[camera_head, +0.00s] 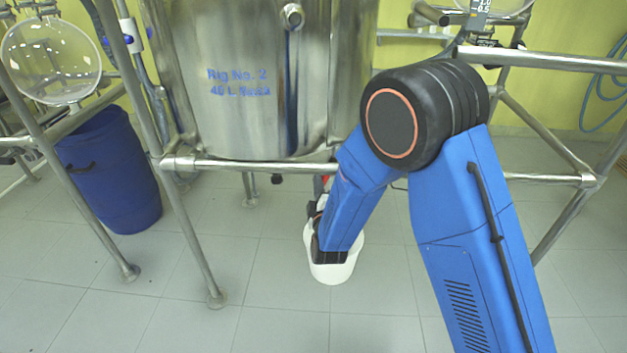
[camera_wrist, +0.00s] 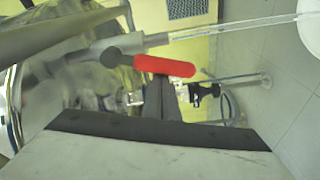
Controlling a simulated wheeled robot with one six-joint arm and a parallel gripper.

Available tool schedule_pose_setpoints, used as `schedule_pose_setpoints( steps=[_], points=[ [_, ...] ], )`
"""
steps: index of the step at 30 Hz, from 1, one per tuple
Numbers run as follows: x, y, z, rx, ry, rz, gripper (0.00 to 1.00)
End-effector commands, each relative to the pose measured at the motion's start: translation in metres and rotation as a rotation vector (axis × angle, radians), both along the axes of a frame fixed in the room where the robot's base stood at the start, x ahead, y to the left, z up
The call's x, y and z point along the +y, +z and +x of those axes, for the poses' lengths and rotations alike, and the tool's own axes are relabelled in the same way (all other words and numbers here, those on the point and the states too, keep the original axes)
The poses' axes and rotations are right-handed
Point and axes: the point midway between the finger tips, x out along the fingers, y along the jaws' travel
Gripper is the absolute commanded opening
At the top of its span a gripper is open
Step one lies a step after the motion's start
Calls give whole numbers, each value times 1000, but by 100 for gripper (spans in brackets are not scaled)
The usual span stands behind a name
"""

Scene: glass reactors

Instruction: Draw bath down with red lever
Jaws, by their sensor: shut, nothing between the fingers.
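The steel bath vessel (camera_head: 245,85) marked "Rig No. 2" hangs in its frame at the centre of the head view. The red lever (camera_wrist: 165,66) lies across the middle of the wrist view, joined at its left end to a dark pivot on a metal outlet pipe. A small red bit of it (camera_head: 326,179) shows under the bath, mostly hidden by my arm. My gripper (camera_wrist: 160,83) is shut and empty, its dark fingertips right by the lever's near side in the picture. I cannot tell whether they touch it.
A clear tube (camera_wrist: 240,25) runs from the outlet towards a white rounded thing (camera_wrist: 312,32). A white rounded thing (camera_head: 333,273) also shows low beside my arm. Steel frame rails (camera_head: 255,165) cross under the bath. A blue drum (camera_head: 110,170) stands left.

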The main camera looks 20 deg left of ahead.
Motion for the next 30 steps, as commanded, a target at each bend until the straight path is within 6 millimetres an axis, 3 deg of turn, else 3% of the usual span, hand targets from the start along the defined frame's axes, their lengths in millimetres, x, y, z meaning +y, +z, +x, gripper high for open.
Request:
schedule_pose_setpoints(
  steps=[6,30],
  points=[
    [-10,-6,2,-28,-1,-124,0],
    [-17,-10,4,-27,-1,-117,0]
  ],
)
